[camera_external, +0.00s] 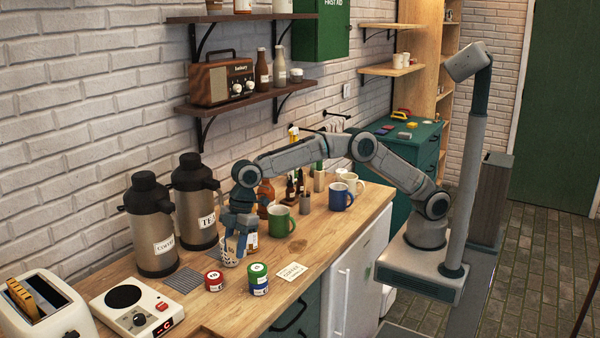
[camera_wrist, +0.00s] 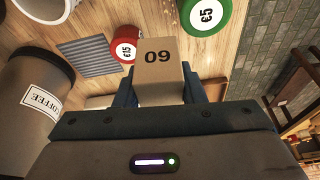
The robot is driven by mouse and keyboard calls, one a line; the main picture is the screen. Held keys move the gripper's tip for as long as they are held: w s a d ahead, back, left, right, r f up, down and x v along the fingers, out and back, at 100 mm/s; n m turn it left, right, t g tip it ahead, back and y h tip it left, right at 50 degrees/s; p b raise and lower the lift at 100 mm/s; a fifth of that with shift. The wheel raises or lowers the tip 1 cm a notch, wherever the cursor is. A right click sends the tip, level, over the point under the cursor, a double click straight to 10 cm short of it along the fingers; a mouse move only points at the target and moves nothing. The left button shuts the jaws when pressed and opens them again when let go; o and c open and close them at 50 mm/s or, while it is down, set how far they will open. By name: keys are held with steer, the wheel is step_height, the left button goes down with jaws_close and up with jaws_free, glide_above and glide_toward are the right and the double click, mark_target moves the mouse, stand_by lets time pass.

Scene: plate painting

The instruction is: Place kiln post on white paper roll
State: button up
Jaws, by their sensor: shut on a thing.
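My gripper (camera_wrist: 160,92) is shut on a tan block (camera_wrist: 158,58) marked "09" in the wrist view; it looks like the kiln post. The block's end points away from my wrist, and its lower part is hidden between the fingers. In the external view my gripper (camera_external: 240,226) is above the worktop, close over a small white patterned cup-like thing (camera_external: 229,259). I cannot tell whether they touch. A white round rim (camera_wrist: 42,9) shows at the top left of the wrist view. I see nothing that I can surely call the white paper roll.
A coffee flask (camera_external: 151,236) and a tea flask (camera_external: 195,215) stand left of my gripper. Several mugs stand right. Some bare wood (camera_external: 325,235) shows there.

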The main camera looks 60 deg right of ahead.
steer(key=w+d+r+m+t+b, duration=0.1)
steer(key=w+d+r+m+b, duration=0.15)
steer(key=w+d, duration=0.6)
steer(key=w+d+r+m+b, duration=0.1)
steer(key=w+d+r+b, duration=0.2)
steer(key=d, duration=1)
steer(key=w+d+r+m+t+b, duration=0.15)
steer(key=w+d+r, duration=0.4)
steer(key=d, duration=0.55)
steer(key=w+d+f+m+h, duration=0.1)
steer(key=w+d+m, duration=0.2)
steer(key=d, duration=1.5)
steer(key=s+d+f+m+h+p, duration=0.1)
steer(key=s+d+m, duration=0.1)
steer(key=d, duration=1)
steer(key=s+d+f+m+p, duration=0.1)
steer(key=s+d+m, duration=0.15)
steer(key=d, duration=0.95)
steer(key=s+d+f+m+h+p, duration=0.15)
steer(key=s+d+m, duration=0.25)
steer(key=s+d, duration=1.2)
steer(key=p, duration=0.2)
glide_above(338, 170)
steer(key=s, duration=0.1)
steer(key=shift+t, duration=0.25)
step_height(338, 170, down, 8)
steer(key=shift+s+d+r, duration=0.1)
steer(key=shift+r, duration=0.15)
step_height(338, 170, down, 4)
steer(key=shift+f, duration=0.1)
